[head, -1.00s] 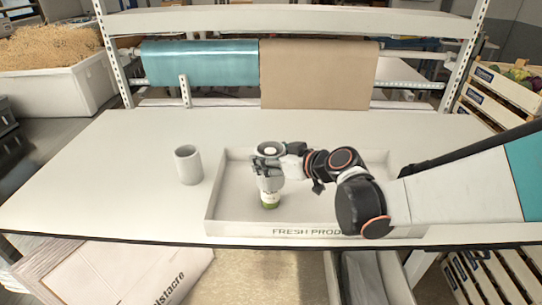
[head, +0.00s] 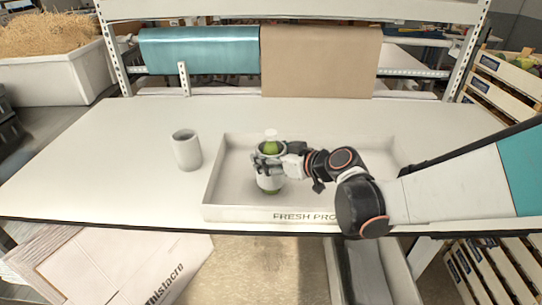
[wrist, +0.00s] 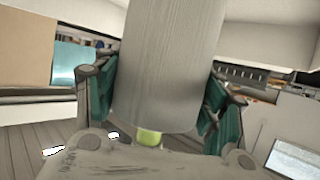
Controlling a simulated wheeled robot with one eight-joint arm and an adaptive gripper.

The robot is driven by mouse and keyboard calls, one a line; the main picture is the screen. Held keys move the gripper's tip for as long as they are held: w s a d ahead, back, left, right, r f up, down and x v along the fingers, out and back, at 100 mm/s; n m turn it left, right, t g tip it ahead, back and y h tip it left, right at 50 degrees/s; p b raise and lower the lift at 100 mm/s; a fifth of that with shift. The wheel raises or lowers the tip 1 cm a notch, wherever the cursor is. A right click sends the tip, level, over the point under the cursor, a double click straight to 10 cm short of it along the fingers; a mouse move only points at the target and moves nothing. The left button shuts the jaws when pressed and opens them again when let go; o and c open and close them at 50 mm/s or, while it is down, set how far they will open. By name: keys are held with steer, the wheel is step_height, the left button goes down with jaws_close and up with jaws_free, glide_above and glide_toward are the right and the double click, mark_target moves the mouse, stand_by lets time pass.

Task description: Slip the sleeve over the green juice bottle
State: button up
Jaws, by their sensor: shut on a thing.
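The green juice bottle (head: 271,147) stands upright in the tray. Its green shoulder and pale cap show above the rim of a grey sleeve (head: 269,183). The sleeve is around the bottle and hides most of its body. My gripper (head: 268,168) is shut on the sleeve, reaching in from the right. In the wrist view the sleeve (wrist: 170,65) fills the space between the fingers, with a bit of green bottle (wrist: 148,137) at its lower end. I cannot tell whether the sleeve touches the tray floor.
The shallow white tray (head: 225,213), marked FRESH PROD, lies at the table's front edge. A second grey cylinder (head: 187,151) stands on the table left of it. Teal (head: 200,51) and brown (head: 318,62) rolls hang behind.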

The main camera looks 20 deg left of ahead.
steer(key=shift+f, duration=0.1)
steer(key=o, duration=0.8)
steer(key=shift+c, duration=0.2)
steer(key=shift+d, duration=0.1)
steer(key=v, duration=1.1)
steer(key=shift+s+d+r, duration=0.2)
steer(key=shift+d+r, duration=0.05)
steer(key=shift+d, duration=0.1)
steer(key=s+d+f+m+h, duration=0.1)
steer(key=s+d+m+h, duration=0.4)
steer(key=d, duration=0.8)
steer(key=s+d+f+m+h, duration=0.1)
steer(key=s+d+m+h, duration=0.5)
steer(key=s+d, duration=0.6)
steer(key=shift+s+d+m+h, duration=0.3)
steer(key=shift+d, duration=0.85)
